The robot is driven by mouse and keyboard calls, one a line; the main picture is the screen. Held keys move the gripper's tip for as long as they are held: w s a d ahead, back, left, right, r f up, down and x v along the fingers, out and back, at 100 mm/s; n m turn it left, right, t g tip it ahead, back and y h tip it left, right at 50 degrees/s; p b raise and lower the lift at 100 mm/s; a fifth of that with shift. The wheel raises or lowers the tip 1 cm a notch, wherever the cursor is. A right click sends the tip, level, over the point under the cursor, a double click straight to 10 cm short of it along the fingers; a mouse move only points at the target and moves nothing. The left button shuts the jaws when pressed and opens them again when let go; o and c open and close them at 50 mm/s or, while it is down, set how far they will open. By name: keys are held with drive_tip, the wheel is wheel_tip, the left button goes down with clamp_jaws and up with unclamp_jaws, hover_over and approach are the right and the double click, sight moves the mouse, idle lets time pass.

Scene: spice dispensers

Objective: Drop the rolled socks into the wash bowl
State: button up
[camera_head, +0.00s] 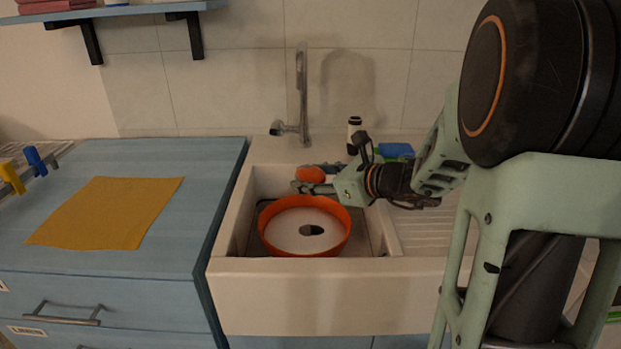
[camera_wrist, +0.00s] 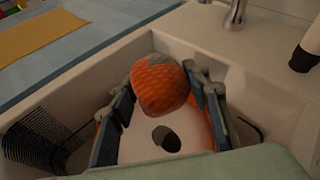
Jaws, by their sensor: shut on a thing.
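The rolled socks (camera_wrist: 160,86) are an orange ball with a grey patch. My gripper (camera_wrist: 163,90) is shut on them, one finger at each side. In the head view the socks (camera_head: 310,174) are held above the back part of the wash bowl (camera_head: 345,236), apart from it. The bowl is orange outside and pale inside, with a dark round spot on its floor. It sits in the sink basin. In the wrist view the bowl (camera_wrist: 143,133) shows below the socks, partly hidden by them and by my fingers.
The white sink (camera_head: 340,285) has a tap (camera_head: 301,95) at the back. A yellow cloth (camera_head: 108,212) lies on the blue counter at left.

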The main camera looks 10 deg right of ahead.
wheel_tip(320, 180, down, 6)
drive_tip(key=b, duration=0.4)
drive_tip(key=shift+r, duration=0.1)
drive_tip(key=shift+r, duration=0.1)
drive_tip(key=o, duration=1.2)
drive_tip(key=shift+o, duration=0.2)
drive_tip(key=v, duration=1.2)
